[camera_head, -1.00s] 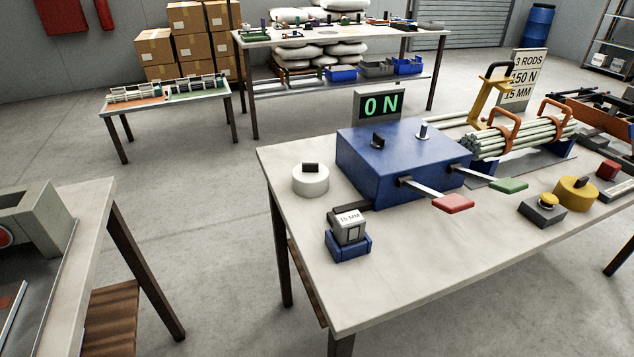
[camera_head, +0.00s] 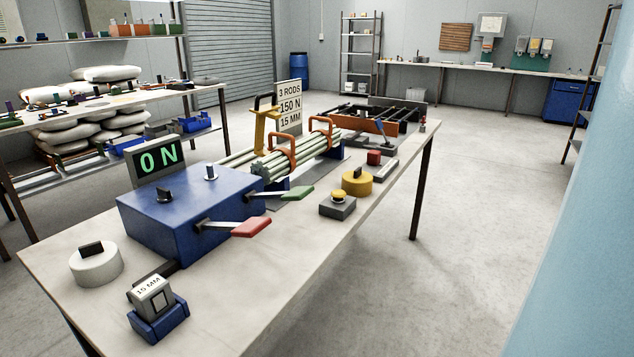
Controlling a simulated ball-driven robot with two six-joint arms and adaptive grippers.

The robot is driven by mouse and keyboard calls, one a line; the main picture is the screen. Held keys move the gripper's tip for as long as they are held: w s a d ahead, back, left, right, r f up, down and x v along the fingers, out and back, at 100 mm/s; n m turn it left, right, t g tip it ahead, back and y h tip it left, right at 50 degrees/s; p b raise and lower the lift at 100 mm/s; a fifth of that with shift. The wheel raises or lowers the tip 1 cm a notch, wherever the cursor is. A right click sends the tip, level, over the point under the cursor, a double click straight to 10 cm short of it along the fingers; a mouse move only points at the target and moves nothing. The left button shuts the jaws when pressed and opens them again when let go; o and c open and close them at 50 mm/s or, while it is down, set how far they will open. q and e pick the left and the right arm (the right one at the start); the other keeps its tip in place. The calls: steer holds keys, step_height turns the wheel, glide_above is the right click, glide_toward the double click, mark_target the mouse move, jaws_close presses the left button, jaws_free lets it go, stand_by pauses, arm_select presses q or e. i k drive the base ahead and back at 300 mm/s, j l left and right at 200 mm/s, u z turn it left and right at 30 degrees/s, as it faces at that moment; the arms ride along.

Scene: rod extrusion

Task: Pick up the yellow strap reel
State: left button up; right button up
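The yellow strap reel (camera_head: 357,186) is a short yellow cylinder with a dark grip on top. It stands upright on the pale workbench (camera_head: 300,252), near the bench's front edge and right of the middle. Neither of my grippers is in view.
A blue machine (camera_head: 190,215) with red and green levers stands left of the reel. A bundle of rods (camera_head: 300,157) with orange straps lies behind it. A white reel (camera_head: 96,265) and a 15 MM block (camera_head: 153,298) are at the near left. Floor right of the bench is clear.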

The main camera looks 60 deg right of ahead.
mark_target(358, 182)
steer(key=z, duration=2.05)
